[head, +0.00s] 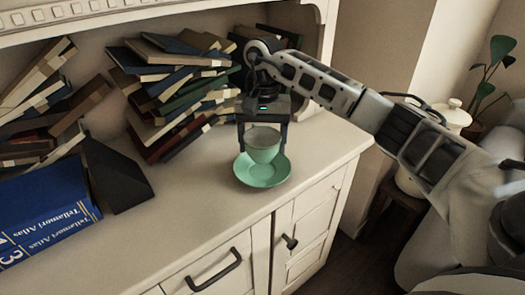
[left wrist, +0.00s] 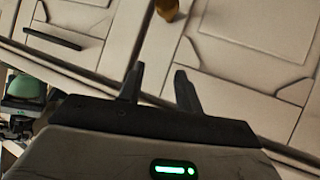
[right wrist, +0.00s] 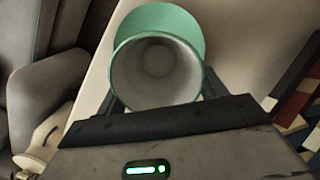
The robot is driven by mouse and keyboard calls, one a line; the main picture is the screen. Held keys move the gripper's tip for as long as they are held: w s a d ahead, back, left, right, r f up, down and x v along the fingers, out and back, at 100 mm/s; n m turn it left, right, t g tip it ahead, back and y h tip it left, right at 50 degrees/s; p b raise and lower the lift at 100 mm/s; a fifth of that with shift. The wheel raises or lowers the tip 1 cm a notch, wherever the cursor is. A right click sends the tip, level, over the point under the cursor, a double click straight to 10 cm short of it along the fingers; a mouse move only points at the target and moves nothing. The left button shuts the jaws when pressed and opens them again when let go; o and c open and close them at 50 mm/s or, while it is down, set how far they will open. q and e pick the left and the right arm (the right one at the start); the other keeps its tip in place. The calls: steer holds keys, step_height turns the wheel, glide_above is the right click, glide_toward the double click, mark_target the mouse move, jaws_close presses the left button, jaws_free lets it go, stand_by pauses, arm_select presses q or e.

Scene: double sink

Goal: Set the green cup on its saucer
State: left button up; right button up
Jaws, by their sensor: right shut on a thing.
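The green cup (head: 264,147) is upright between the fingers of my right gripper (head: 263,148), which is shut on it. The green saucer (head: 260,181) lies on the cabinet top directly below the cup. I cannot tell whether the cup's base touches it. In the right wrist view I look into the empty cup (right wrist: 155,70), with part of the saucer (right wrist: 165,17) behind it. My left gripper (left wrist: 156,82) shows only in the left wrist view; its fingers are apart with nothing between them, in front of cabinet doors.
Leaning books (head: 175,85) fill the shelf behind the gripper. The cabinet top (head: 190,215) is clear around the saucer. A white lidded pot (head: 455,115) and a plant (head: 490,70) are at the right.

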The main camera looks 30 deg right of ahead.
step_height(320, 180, down, 3)
steer(key=shift+f, duration=0.1)
steer(key=shift+f, duration=0.3)
steer(key=shift+f+b, duration=0.1)
steer(key=shift+b, duration=0.25)
steer(key=shift+f, duration=0.1)
steer(key=shift+s, duration=0.1)
